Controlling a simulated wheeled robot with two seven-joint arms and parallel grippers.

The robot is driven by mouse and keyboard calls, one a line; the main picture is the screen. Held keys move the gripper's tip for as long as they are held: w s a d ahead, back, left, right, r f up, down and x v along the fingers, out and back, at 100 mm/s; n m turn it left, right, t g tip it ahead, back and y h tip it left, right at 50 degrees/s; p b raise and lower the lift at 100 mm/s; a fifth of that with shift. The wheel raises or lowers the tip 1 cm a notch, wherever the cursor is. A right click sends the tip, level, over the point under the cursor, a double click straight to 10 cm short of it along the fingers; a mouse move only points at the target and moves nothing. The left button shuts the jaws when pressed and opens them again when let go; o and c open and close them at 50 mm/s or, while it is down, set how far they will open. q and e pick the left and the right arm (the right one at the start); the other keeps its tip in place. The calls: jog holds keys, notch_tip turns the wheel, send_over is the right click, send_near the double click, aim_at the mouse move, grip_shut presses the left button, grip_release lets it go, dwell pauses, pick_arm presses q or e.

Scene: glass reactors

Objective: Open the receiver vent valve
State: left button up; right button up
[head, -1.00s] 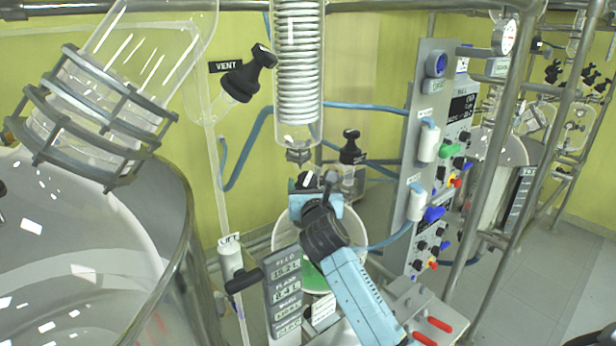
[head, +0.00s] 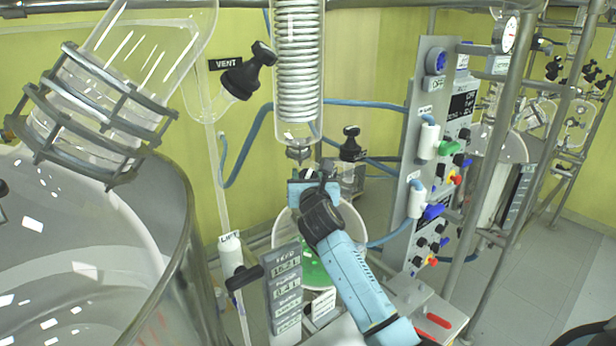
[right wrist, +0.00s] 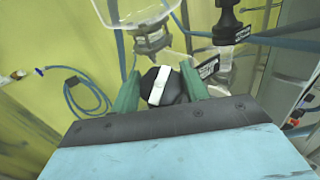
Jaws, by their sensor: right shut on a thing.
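In the right wrist view a black round knob (right wrist: 172,94) with a white bar sits between the green fingers of my right gripper (right wrist: 158,74), which is shut on it. The bar stands nearly upright in that picture, tilted slightly. In the head view my right gripper (head: 313,184) is below the coiled glass condenser (head: 298,75) and hides most of the knob. A black-handled valve (head: 350,145) stands just behind it to the right. Another black valve (head: 248,74) is beside a VENT sign (head: 226,64) at upper left. My left gripper is not in view.
A large glass vessel (head: 185,260) fills the left. A round vessel with green contents (head: 318,272) and a grey readout panel (head: 284,290) are below my gripper. A control panel (head: 425,90) and steel posts stand to the right. Blue hoses run behind.

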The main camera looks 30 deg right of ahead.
jog(key=shift+n+y, duration=0.4)
jog(key=shift+n, duration=0.2)
jog(key=shift+c, duration=0.2)
